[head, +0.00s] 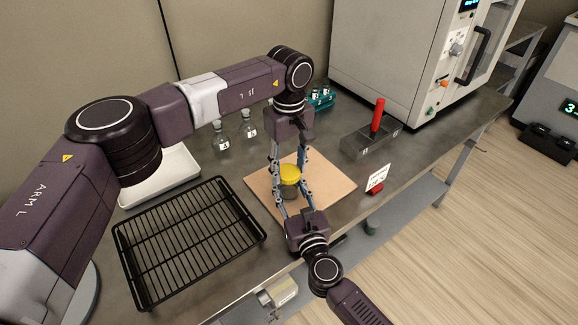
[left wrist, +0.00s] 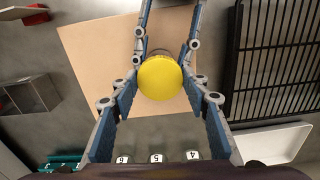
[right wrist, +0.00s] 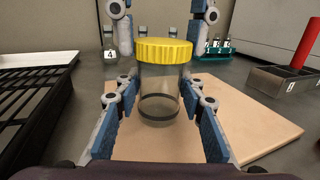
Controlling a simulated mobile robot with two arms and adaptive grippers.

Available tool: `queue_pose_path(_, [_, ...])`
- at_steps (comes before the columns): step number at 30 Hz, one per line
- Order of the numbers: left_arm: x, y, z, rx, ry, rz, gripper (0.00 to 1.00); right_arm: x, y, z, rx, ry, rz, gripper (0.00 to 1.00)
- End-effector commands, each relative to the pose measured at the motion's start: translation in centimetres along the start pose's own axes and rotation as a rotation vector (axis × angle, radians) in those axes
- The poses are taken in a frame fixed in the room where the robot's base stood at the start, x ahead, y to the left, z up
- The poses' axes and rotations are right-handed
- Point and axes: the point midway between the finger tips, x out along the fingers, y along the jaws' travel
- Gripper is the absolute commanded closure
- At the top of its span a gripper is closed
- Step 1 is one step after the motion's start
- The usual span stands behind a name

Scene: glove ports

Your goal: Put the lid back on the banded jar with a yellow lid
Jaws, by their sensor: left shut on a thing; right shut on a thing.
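The banded jar (right wrist: 159,95) is clear with a dark band low on its side and stands upright on a tan board (head: 330,186). The yellow lid (left wrist: 160,77) is over its mouth; in the right wrist view no gap shows between the lid (right wrist: 163,50) and the glass. Whether it is threaded tight I cannot tell. My left gripper (head: 289,172) points down from above, shut on the lid, with a finger on either side. My right gripper (right wrist: 158,88) comes in level from the front, shut on the jar's body below the lid.
A black wire rack (head: 190,240) lies left of the board, with a white tray (head: 165,178) behind it. Small numbered bottles (head: 248,125) and a teal rack (head: 320,98) stand behind. A metal box with a red handle (head: 370,140) and a small sign (head: 377,178) are to the right.

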Motion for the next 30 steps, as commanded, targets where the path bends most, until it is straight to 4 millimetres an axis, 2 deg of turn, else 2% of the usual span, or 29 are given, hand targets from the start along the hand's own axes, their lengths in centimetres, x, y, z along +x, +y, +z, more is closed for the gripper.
queue_pose_path(9, [-0.06, -0.06, -0.13, 0.590, 0.003, 0.001, 0.67, -0.04, 0.01, -0.11, 0.000, 0.002, 0.000, 1.00])
queue_pose_path(15, [-0.05, -0.08, -0.17, 0.905, 0.004, 0.001, 0.67, -0.05, 0.03, -0.12, 0.000, 0.002, 0.001, 1.00])
queue_pose_path(21, [-0.04, -0.09, -0.20, 1.034, 0.004, 0.001, 0.67, -0.06, 0.05, -0.13, 0.000, 0.002, 0.001, 1.00])
queue_pose_path(29, [-0.05, -0.08, -0.21, 1.038, 0.005, 0.001, 0.67, -0.06, 0.06, -0.13, 0.000, 0.002, 0.001, 1.00])
queue_pose_path(30, [-0.05, -0.08, -0.21, 1.038, 0.005, 0.001, 0.55, -0.06, 0.07, -0.14, 0.000, 0.002, 0.002, 1.00])
